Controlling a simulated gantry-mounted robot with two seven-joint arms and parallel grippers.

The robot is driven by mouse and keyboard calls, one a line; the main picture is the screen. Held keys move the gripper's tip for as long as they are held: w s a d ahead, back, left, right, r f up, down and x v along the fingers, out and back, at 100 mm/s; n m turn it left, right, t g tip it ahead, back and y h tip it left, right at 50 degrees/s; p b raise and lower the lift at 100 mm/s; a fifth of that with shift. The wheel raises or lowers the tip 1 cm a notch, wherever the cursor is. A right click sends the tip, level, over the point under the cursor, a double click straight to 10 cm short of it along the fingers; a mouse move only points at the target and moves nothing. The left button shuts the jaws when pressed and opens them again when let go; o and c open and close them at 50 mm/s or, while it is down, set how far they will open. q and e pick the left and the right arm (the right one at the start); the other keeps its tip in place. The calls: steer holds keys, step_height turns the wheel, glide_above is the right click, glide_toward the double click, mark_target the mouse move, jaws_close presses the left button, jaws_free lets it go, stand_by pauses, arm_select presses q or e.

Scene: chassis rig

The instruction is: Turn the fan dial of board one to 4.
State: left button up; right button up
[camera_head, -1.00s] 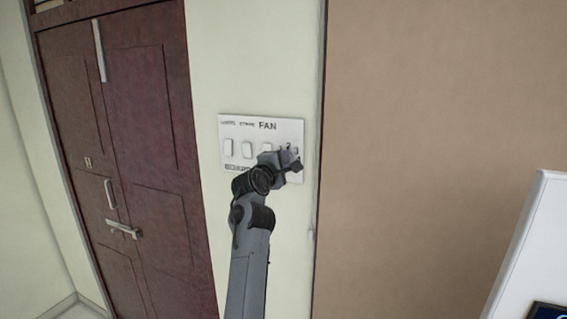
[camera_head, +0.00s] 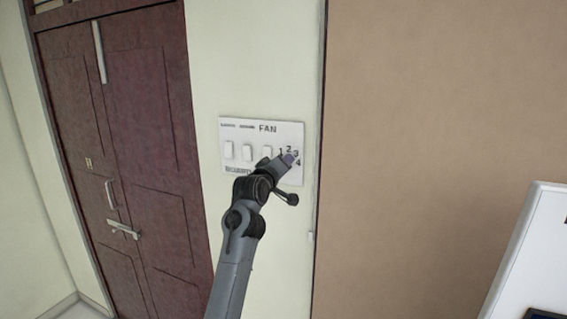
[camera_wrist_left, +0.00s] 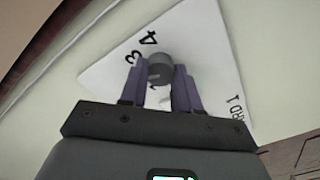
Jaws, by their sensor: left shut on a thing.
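The white board (camera_head: 292,126) with the word FAN hangs on the pale wall. It also shows tilted in the wrist view (camera_wrist_left: 195,30), with part of its "1" label at the right. The digits 1 to 4 arc around the dial's place at the board's right side. My left gripper (camera_head: 288,160) covers the dial in the head view. In the wrist view my left gripper (camera_wrist_left: 159,76) is shut on the dark grey round fan dial (camera_wrist_left: 160,66), a finger on each side. Digits 3 and 4 show beside it. The dial's pointer direction cannot be made out. My right gripper is not in view.
Several white rocker switches (camera_head: 247,150) sit on the board left of the dial. A dark red double door (camera_head: 150,130) is at the left. A brown panel (camera_head: 440,120) fills the right, with a white-edged object (camera_head: 540,230) at lower right.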

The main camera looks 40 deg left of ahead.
arm_select(q)
steer(key=shift+a+m+p, duration=0.1)
steer(key=shift+m+p, duration=2.3)
steer(key=shift+m, duration=5.4)
steer(key=o, duration=1.1)
steer(key=shift+c, duration=0.2)
